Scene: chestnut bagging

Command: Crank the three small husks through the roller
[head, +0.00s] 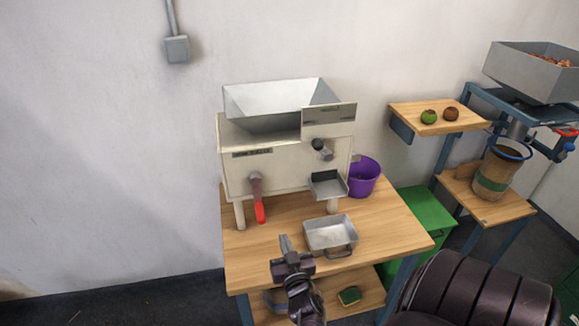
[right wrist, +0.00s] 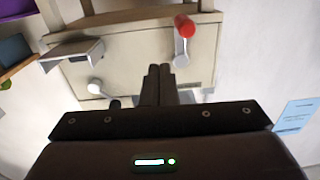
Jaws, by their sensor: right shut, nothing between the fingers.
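The roller machine (head: 285,170) is a cream box with a grey hopper (head: 262,100) on top, standing on a wooden table. Its crank hangs down at the front left with a red handle (head: 260,212). The handle also shows in the right wrist view (right wrist: 184,25), apart from my fingers. A small outlet chute (head: 328,186) is at the front right, above a metal tray (head: 330,233) on the table. My right gripper (head: 285,243) is shut and empty, in front of the machine and left of the tray. I see no husks in the hopper; its floor is partly hidden. My left gripper is out of view.
A purple bucket (head: 364,178) stands right of the machine. A green bin (head: 420,215) is beside the table. A sponge (head: 349,296) lies on the lower shelf. A chestnut hopper (head: 525,75) stands far right.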

